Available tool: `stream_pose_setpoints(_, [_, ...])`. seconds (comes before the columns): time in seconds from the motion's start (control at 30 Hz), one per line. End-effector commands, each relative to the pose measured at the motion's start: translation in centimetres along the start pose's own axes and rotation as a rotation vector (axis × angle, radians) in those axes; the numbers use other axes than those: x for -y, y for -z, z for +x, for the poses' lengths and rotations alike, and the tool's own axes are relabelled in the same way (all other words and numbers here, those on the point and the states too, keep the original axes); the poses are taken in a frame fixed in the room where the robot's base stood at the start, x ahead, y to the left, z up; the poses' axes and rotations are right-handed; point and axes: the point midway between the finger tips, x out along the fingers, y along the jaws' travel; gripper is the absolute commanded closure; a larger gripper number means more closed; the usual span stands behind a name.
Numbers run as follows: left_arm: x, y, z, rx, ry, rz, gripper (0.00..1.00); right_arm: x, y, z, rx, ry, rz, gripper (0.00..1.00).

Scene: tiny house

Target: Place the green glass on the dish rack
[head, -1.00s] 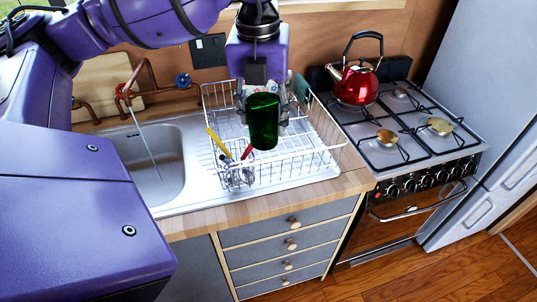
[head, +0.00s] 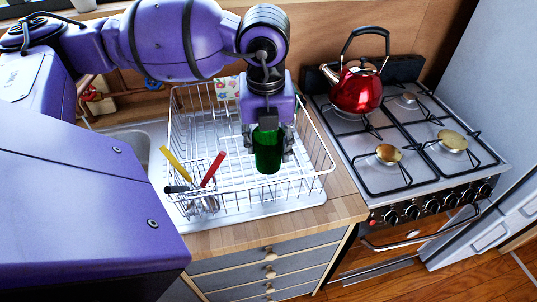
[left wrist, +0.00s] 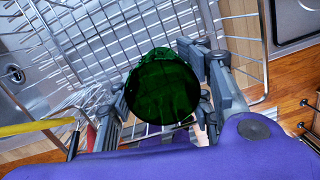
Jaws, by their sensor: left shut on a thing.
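The green glass (head: 268,150) is held by my left gripper (head: 267,140), whose fingers are shut on its sides. In the left wrist view the glass (left wrist: 162,88) sits between the two fingers. The white wire dish rack (head: 320,172) stands on the draining area of the counter. In the head view the glass overlaps the front right part of the rack; I cannot tell whether it touches the wires. My right gripper is not in view.
A cutlery holder (head: 203,200) with yellow- and red-handled utensils is at the rack's front left. A sink (head: 133,145) lies left. The stove (head: 400,150) with a red kettle (head: 357,90) is right. A patterned cloth or item (head: 228,88) is at the rack's back.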

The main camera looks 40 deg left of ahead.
Motion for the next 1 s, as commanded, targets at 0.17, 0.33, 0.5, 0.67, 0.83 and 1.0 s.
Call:
stream_pose_setpoints(0.17, [-0.1,0.2,1.5,-0.001,-0.001,0.000,0.88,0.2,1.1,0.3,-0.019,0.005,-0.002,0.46])
stream_pose_setpoints(0.33, [-0.1,0.5,3.8,-0.001,0.000,0.000,0.88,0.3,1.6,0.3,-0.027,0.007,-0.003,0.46])
stream_pose_setpoints(0.5, [0.0,0.5,3.9,0.001,0.002,0.000,0.88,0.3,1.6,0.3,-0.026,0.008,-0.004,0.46])
stream_pose_setpoints(0.67, [-0.1,0.5,4.2,0.000,0.001,0.000,0.88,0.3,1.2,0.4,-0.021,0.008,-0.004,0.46])
stream_pose_setpoints(0.83, [-0.1,0.5,4.3,0.000,0.001,0.000,0.41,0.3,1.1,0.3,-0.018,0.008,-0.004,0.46])
stream_pose_setpoints(1.0, [-0.1,0.5,4.3,0.000,0.001,0.000,0.34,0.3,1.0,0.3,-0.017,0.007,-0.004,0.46])
